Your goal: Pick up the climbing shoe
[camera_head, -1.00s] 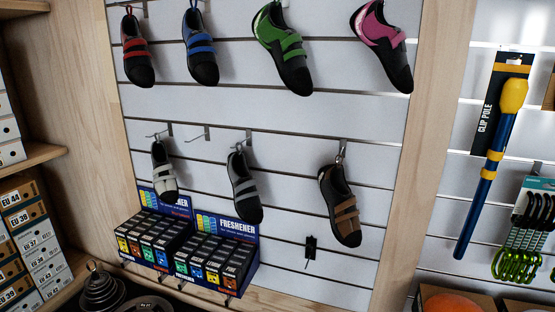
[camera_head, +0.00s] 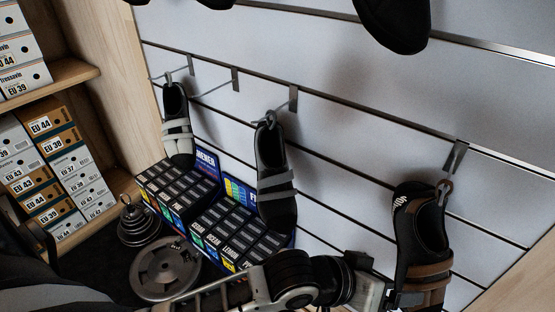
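Three climbing shoes hang from hooks on the white slatted wall. A black shoe with brown straps (camera_head: 424,245) hangs at the right, its lower end cut off by the picture's edge. A black and grey shoe (camera_head: 274,175) hangs in the middle, and a black and white shoe (camera_head: 177,125) at the left. An arm, seemingly my left, comes in along the bottom from the left. Its gripper (camera_head: 394,298) is at the lower left side of the brown-strapped shoe; whether it touches it and whether its fingers are open cannot be seen. My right gripper is not visible.
Boxes of shoe freshener (camera_head: 215,215) stand below the left and middle shoes. Metal weight plates (camera_head: 165,270) lie at lower left, beside shelves of shoe boxes (camera_head: 45,165). More shoes (camera_head: 395,25) overhang at the top. The wall between the middle and right shoes is clear.

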